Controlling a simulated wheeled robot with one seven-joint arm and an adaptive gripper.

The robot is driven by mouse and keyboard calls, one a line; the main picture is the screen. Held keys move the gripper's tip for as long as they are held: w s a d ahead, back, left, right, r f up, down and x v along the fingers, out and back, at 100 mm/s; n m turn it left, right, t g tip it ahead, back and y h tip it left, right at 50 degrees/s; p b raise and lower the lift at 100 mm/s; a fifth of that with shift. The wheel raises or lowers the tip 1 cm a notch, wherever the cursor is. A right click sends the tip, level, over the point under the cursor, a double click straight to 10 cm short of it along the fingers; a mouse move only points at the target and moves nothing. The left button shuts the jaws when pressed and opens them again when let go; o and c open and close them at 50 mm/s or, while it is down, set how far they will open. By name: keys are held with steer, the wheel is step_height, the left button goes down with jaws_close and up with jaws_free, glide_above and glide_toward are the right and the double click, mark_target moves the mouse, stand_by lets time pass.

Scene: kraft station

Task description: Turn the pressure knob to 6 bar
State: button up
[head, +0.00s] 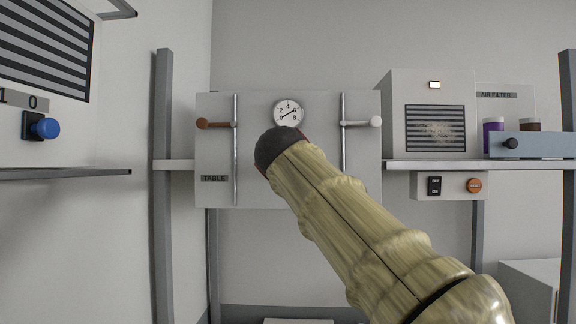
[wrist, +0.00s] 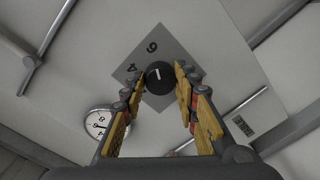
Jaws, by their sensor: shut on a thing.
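The pressure knob (wrist: 160,77) is round and black with a white line, seen in the wrist view on a grey plate (wrist: 190,50). The printed numbers 6 and 4 show beside it, and the white line points roughly toward the 6. My gripper (wrist: 161,80) has one finger on each side of the knob and is shut on it. The round white pressure gauge (head: 288,112) is on the panel in the head view and also shows in the wrist view (wrist: 98,122). Its needle is too small to read surely. My arm hides the knob in the head view.
The light panel (head: 220,150) carries a brown-ended lever (head: 204,123) on the left and a white-ended one (head: 375,121) on the right. A shelf with a vented box (head: 400,88) stands to the right. A blue knob (head: 46,128) sticks out at far left.

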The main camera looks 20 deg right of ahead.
steer(key=shift+f, duration=0.15)
steer(key=o, duration=1)
steer(key=shift+o, duration=0.8)
steer(key=shift+s, duration=0.1)
steer(key=v, duration=1.1)
steer(key=shift+s, duration=0.4)
